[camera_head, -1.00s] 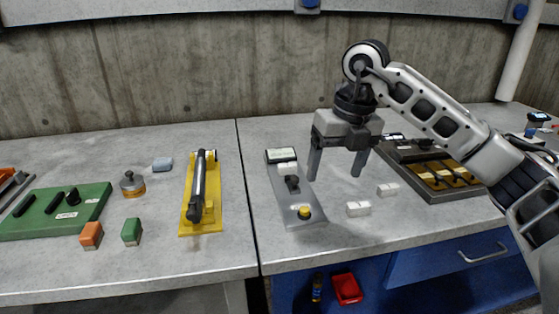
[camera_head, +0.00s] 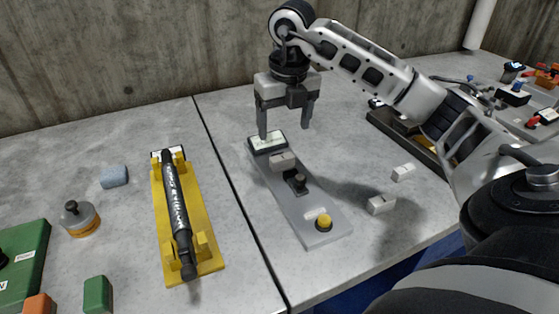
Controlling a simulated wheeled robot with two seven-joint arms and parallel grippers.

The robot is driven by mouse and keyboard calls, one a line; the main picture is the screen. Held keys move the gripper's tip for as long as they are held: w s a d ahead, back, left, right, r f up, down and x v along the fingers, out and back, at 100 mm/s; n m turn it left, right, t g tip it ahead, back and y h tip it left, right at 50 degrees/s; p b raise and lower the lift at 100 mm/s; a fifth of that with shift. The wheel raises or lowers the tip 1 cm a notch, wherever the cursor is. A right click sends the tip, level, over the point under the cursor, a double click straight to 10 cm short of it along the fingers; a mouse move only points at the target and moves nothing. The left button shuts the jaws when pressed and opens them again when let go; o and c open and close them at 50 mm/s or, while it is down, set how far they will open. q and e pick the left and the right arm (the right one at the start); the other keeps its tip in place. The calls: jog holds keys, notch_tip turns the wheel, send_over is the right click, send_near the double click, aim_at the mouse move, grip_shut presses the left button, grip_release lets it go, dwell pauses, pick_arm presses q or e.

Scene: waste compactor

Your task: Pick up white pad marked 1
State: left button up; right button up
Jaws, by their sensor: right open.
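Two small white pads, a nearer one (camera_head: 381,204) and a farther one (camera_head: 403,172), lie on the bench right of a grey plate device (camera_head: 310,220). A third pale block (camera_head: 283,160) sits on that device, with a small dark mark on it. I cannot read which one bears a 1. My right gripper (camera_head: 285,130) is open and empty, fingers pointing down. In the picture its fingertips appear near the device's far end and above the pale block, left of the two loose pads. My left gripper is not in view.
A yellow stand (camera_head: 206,243) holding a black cylinder lies to the left. Beyond are a blue-grey block (camera_head: 114,177), a round weight (camera_head: 80,219), green and orange blocks. A dark tray (camera_head: 405,130) sits behind my right arm. The bench around the loose pads is clear.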

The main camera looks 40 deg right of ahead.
send_over(282, 157)
jog(key=s, duration=0.1)
jog(key=f, duration=0.4)
jog(key=shift+a+f, duration=0.3)
jog(key=shift+w+d+f+p, duration=0.1)
jog(key=shift+w+f+p, duration=0.05)
jog(key=shift+f, duration=0.75)
jog(key=shift+w+d+f+p, duration=0.1)
jog(key=shift+f, duration=0.75)
jog(key=shift+w+d+f+p, duration=0.1)
jog(key=shift+w+f+p, duration=0.05)
jog(key=shift+f, duration=0.75)
jog(key=c, duration=1.1)
jog(key=shift+c, duration=0.2)
jog(key=shift+r, duration=0.15)
